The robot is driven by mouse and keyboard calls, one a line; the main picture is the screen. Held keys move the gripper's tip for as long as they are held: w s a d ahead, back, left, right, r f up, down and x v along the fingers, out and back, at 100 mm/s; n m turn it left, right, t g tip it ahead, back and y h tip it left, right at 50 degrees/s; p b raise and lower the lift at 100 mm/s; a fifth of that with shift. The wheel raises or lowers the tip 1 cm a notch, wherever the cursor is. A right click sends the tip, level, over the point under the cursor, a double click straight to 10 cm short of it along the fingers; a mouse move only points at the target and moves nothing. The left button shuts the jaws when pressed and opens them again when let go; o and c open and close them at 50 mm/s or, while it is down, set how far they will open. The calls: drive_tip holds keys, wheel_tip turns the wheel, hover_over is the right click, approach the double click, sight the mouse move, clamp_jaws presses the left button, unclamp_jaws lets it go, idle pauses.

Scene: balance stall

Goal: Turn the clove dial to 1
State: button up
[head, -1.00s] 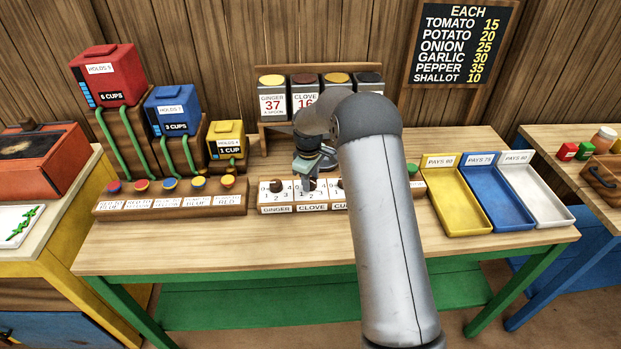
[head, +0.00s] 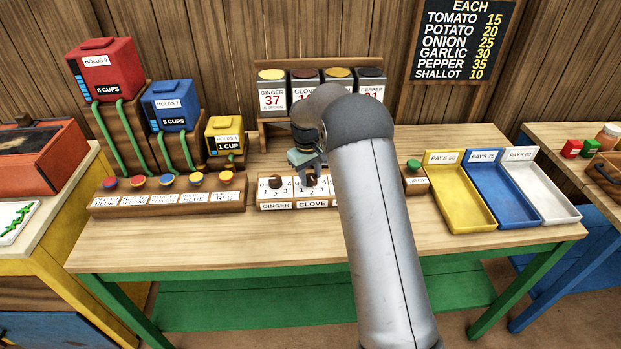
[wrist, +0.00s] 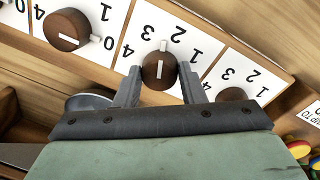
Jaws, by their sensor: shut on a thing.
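The clove dial (head: 312,180) is a round brown knob above the CLOVE label (head: 311,204). In the wrist view the clove dial (wrist: 159,70) sits between my two fingers, with numbers around it upside down. Its white tick stands on the side of 2 and 3; I cannot tell exactly which number it marks. The 0 is hidden. My gripper (wrist: 160,88) is shut on the dial, one finger on each side; in the head view my gripper (head: 309,172) is partly hidden by my arm.
The ginger dial (head: 275,183) is close on the left, and another dial (wrist: 67,29) is on the other side. A row of coloured buttons (head: 167,180) stands further left. Spice boxes stand behind. Yellow, blue and white trays lie right; the table front is clear.

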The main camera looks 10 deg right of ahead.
drive_tip(key=m+b, duration=0.1)
drive_tip(key=m, duration=0.5)
drive_tip(key=shift+g+b, duration=0.3)
drive_tip(key=m, duration=0.6)
drive_tip(key=shift+w+a+m, duration=0.1)
drive_tip(key=shift+m, duration=0.2)
drive_tip(key=o, duration=1)
drive_tip(key=r, duration=1.1)
drive_tip(key=w+a+r, duration=0.1)
drive_tip(key=r, duration=0.5)
drive_tip(key=shift+r+b, duration=0.2)
drive_tip(key=shift+b, duration=0.2)
drive_tip(key=shift+s, duration=0.1)
